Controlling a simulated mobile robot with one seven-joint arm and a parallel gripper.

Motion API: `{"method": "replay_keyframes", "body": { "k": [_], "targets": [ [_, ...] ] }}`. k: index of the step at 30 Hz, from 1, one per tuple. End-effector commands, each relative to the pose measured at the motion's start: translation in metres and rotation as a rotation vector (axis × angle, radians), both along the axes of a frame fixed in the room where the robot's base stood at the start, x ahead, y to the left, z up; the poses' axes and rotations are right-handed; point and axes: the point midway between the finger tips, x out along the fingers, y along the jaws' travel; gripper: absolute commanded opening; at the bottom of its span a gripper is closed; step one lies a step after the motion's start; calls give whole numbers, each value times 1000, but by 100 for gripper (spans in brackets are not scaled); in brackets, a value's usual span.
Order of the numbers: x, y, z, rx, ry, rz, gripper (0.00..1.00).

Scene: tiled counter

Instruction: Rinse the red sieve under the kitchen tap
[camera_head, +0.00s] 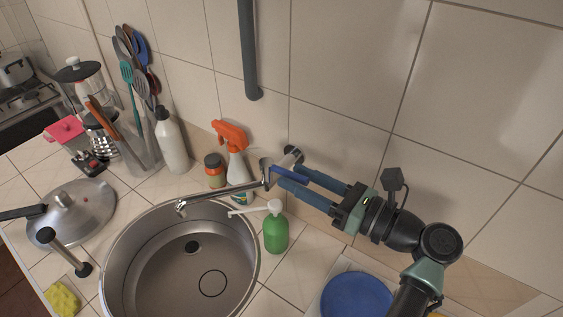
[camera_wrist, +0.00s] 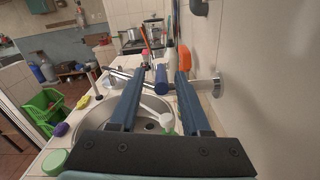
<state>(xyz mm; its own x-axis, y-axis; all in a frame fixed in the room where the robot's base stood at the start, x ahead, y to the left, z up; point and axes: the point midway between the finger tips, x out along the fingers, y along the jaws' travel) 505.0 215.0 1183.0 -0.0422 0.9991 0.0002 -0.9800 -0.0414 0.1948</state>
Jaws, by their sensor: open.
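The chrome tap (camera_head: 228,194) comes from the wall, its spout reaching over the round steel sink (camera_head: 150,250); I see no water running. A dark blue tap handle (camera_head: 288,173) sits by the tap body; in the wrist view its blue end (camera_wrist: 160,78) shows between my fingers. My gripper (camera_head: 291,177) is open, blue fingers pointing left at the tap, one on each side of the handle. Whether either finger touches it I cannot tell. I cannot make out a red sieve for sure; a pinkish-red item (camera_head: 64,130) lies at the far left. The sink holds no sieve that I can see.
A green soap bottle (camera_head: 276,234) stands close below my fingers, beside the sink. An orange-topped spray bottle (camera_head: 235,150), a jar and a white bottle (camera_head: 171,140) stand along the wall. A pot lid (camera_head: 72,213) lies left of the sink. A blue plate (camera_head: 357,296) is at right.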

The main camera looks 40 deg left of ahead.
Motion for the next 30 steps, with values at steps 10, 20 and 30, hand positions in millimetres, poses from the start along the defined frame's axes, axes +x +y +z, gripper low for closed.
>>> {"method": "replay_keyframes", "body": {
  "k": [10, 20, 30],
  "targets": [
    [-1, 41, 0, 0, 0, 0, 47],
    [-1, 43, 0, 0, 0, -1, 44],
    [-1, 43, 0, 0, -1, -2, 0]
  ]
}}
